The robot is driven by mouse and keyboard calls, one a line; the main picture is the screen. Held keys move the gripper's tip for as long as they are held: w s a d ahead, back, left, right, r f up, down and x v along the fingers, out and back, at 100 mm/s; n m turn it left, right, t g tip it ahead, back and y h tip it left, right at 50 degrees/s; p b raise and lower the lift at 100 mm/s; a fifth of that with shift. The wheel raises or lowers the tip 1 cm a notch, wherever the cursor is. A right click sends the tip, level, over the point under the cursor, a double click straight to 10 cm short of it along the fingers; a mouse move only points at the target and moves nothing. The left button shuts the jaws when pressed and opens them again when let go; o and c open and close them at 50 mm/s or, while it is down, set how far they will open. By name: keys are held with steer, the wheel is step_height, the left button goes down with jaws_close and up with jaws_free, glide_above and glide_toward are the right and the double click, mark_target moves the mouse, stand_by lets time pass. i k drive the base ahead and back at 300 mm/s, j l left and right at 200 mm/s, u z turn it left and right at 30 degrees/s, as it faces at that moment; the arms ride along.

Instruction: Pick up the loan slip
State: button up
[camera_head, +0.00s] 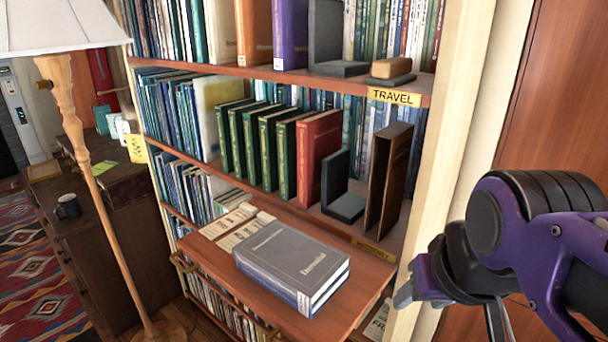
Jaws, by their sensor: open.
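Pale printed paper slips (229,222) lie on the wooden pull-out shelf (345,285). They are behind and left of a thick grey-blue book (292,264), which lies flat there. The book hides part of the nearer paper from view; I cannot tell whether it rests on it. I cannot tell which of these papers is the loan slip. My gripper (450,305) is at the lower right, in front of the bookcase's right side. It is open, apart from the papers and the book, and partly cut off by the frame.
A floor lamp (75,120) stands left of the bookcase. A desk (105,240) with a dark mug (68,207) is farther left.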

mark_target(212, 231)
steer(key=j+z, duration=0.3)
steer(key=z, duration=0.15)
steer(key=j+z, duration=0.95)
steer(key=j, duration=0.15)
steer(key=k+j+z, duration=0.15)
steer(key=j, duration=0.25)
steer(key=k+j+z, duration=0.15)
steer(key=j, duration=0.2)
steer(key=k+j, duration=0.15)
steer(key=j, duration=0.25)
steer(key=k+j+z, duration=0.1)
steer(key=j, duration=0.3)
steer(key=k+j, duration=0.4)
steer(key=j, duration=0.35)
steer(key=z, duration=0.05)
